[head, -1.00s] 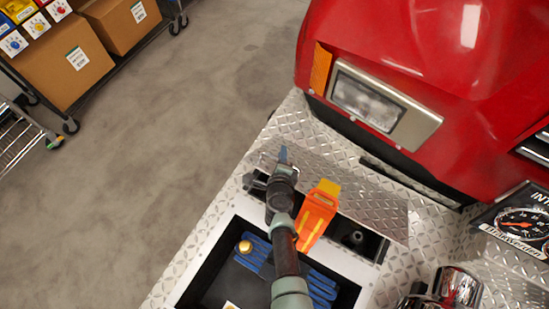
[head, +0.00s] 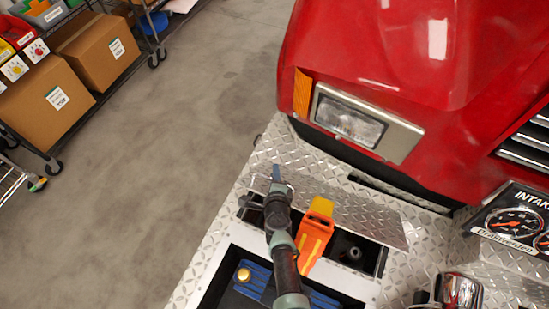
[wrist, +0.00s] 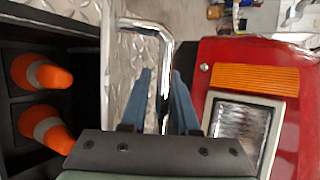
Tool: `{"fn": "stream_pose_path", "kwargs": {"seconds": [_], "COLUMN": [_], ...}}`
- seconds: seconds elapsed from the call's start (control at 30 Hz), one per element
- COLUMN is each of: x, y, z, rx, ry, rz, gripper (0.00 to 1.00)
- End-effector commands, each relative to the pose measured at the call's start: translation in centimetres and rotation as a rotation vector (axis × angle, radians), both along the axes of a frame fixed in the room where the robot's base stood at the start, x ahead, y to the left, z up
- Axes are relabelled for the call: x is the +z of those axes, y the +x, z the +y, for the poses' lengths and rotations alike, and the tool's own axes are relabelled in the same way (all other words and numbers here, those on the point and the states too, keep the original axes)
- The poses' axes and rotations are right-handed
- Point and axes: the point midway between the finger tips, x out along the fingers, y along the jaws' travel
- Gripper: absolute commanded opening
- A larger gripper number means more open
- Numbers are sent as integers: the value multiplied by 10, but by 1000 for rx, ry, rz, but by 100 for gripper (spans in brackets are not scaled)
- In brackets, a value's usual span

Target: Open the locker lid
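The locker lid (head: 350,213) is a diamond-plate panel, standing raised along the far side of the locker opening (head: 378,262) in the head view. The lid's plate also shows in the wrist view (wrist: 128,75), left of the fingers. A chrome bar handle (wrist: 145,25) bends down between the two blue fingers of my gripper (wrist: 163,85). The fingers are apart, one on each side of the bar, with a narrow gap visible on the left. In the head view my gripper (head: 277,180) is at the lid's left end; the handle is hidden there.
Orange cones (wrist: 42,72) lie in a dark compartment. A red truck front (head: 400,60) with a headlight (head: 350,122) rises behind the lid. Gauges (head: 515,220) stand right. Open floor (head: 160,170) lies left.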

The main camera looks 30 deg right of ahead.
Motion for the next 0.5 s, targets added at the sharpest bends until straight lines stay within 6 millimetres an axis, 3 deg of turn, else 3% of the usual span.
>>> {"fn": "stream_pose_path", "kwargs": {"seconds": [0.27, 0.5], "x": [2, 20], "y": [-2, -24], "z": [1, 11], "rx": [-1, 0], "ry": [0, 0], "rz": [0, 2], "gripper": [28, 28]}}
